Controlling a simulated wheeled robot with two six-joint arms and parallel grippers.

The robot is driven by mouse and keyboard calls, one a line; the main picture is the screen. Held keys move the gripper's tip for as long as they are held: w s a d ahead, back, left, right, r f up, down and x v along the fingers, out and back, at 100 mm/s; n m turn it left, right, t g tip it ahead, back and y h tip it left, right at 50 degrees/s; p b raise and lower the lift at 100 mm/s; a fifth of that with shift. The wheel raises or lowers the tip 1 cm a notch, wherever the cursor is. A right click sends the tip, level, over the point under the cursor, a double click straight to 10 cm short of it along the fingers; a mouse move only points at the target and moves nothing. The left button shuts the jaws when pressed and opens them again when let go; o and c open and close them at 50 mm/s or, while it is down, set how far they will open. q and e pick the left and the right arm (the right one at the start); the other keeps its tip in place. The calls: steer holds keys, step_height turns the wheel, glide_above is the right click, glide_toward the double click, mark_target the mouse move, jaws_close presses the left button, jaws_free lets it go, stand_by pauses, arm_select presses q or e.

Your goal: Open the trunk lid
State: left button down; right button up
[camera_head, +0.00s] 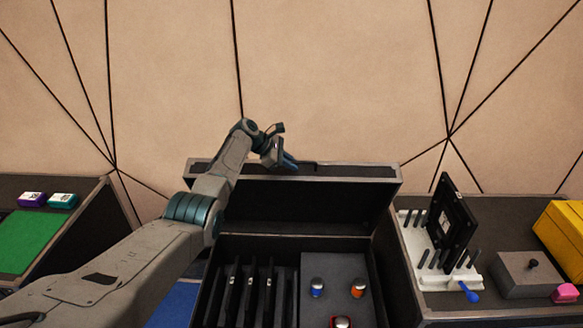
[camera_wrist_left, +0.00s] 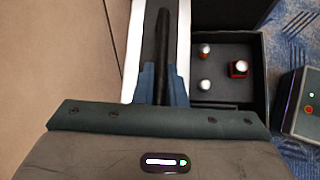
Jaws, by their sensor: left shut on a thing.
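The dark trunk (camera_head: 288,243) stands open in the middle of the head view. Its lid (camera_head: 345,205) is raised and upright at the back, with its inner face showing. My left gripper (camera_head: 288,161) is at the top edge of the lid. In the left wrist view, my left gripper (camera_wrist_left: 162,88) is shut on a dark bar-like handle (camera_wrist_left: 163,40) along the lid's edge. The exact contact is partly hidden by the fingers. My right gripper is in neither view.
The trunk holds black upright slabs (camera_head: 250,290) and small knobs on a grey panel (camera_head: 320,265). A right-hand case carries a white rack (camera_head: 410,235) and a yellow box (camera_head: 565,235). A left-hand case has a green mat (camera_head: 28,240). A beige wall (camera_head: 330,80) stands close behind.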

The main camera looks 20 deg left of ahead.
arm_select(q)
steer(key=shift+w+a, duration=0.1)
steer(key=shift+w, duration=0.15)
steer(key=c, duration=1.5)
jaws_free()
steer(key=b+v, duration=0.2)
steer(key=v, duration=0.8)
steer(key=shift+a+r, duration=0.2)
steer(key=shift+a, duration=0.1)
